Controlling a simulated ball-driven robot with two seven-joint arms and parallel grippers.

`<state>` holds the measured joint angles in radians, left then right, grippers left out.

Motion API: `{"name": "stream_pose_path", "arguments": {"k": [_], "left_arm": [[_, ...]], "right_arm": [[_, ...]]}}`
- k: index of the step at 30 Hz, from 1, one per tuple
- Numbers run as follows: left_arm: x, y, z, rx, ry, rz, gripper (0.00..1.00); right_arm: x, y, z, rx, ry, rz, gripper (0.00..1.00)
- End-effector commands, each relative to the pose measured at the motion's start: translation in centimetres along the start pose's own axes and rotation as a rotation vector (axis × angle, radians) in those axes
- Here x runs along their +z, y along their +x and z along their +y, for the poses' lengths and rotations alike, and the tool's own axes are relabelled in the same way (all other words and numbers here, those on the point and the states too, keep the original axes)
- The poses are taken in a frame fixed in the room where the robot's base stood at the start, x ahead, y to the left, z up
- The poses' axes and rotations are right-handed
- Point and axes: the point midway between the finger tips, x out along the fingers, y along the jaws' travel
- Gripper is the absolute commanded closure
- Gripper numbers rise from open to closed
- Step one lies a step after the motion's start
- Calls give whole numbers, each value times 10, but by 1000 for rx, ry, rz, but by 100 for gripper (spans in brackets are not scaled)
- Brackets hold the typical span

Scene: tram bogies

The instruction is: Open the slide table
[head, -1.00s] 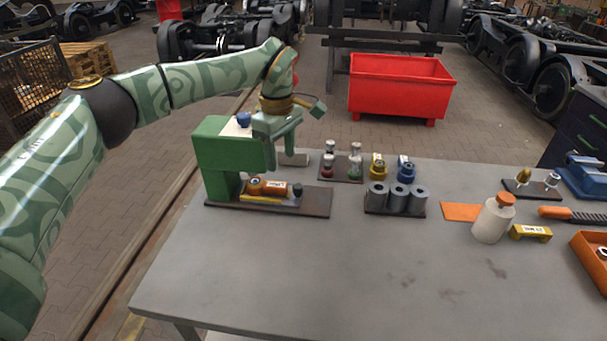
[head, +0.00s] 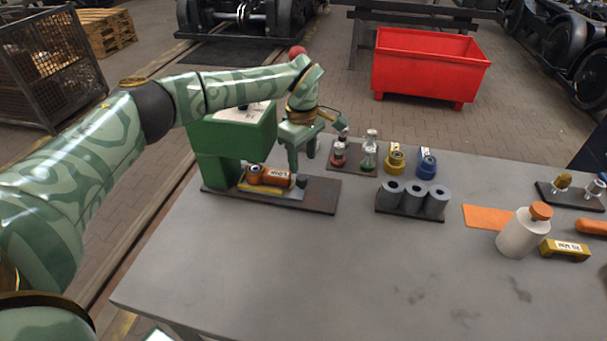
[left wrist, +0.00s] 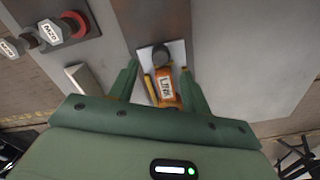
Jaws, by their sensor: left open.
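The green machine (head: 240,135) stands on a dark base plate (head: 322,200) at the table's left far edge. In the left wrist view, a pale slide plate (left wrist: 176,50) carries an orange block (left wrist: 166,87) marked "LINK", with a yellow strip beside it. A dark round knob (left wrist: 160,54) is at the plate's end; it also shows in the head view (head: 302,182). My left gripper (head: 302,152) is open beside the machine's head, above and behind the knob. In the left wrist view its fingers (left wrist: 159,70) flank the block and knob; contact cannot be told. My right gripper is out of view.
Several grey cylinders (head: 412,197) stand on a rack. A white bottle (head: 522,233) stands farther right. The table's front middle (head: 330,270) is clear.

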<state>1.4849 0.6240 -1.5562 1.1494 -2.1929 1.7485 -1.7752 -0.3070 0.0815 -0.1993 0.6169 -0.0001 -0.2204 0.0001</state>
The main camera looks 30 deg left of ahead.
Motion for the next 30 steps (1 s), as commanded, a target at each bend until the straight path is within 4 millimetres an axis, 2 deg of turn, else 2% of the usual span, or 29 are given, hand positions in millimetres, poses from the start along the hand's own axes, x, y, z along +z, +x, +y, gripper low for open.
{"name": "stream_pose_path", "arguments": {"k": [1, 3, 7, 12, 20, 25, 30], "left_arm": [[0, 15, 0, -4, -1, -2, 52], [1, 28, 0, -3, 0, -2, 52], [0, 46, 0, -1, 0, -1, 52], [0, 55, 0, 0, -1, -1, 52], [0, 56, 0, 1, 0, 0, 52], [0, 56, 0, 1, 0, 0, 99], [4, 56, 2, 1, 1, -1, 100]], "right_arm": [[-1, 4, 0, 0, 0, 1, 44], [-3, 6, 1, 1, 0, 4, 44], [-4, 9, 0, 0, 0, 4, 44], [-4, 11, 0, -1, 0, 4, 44], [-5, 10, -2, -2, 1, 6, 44], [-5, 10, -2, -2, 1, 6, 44], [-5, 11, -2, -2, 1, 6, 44]]}}
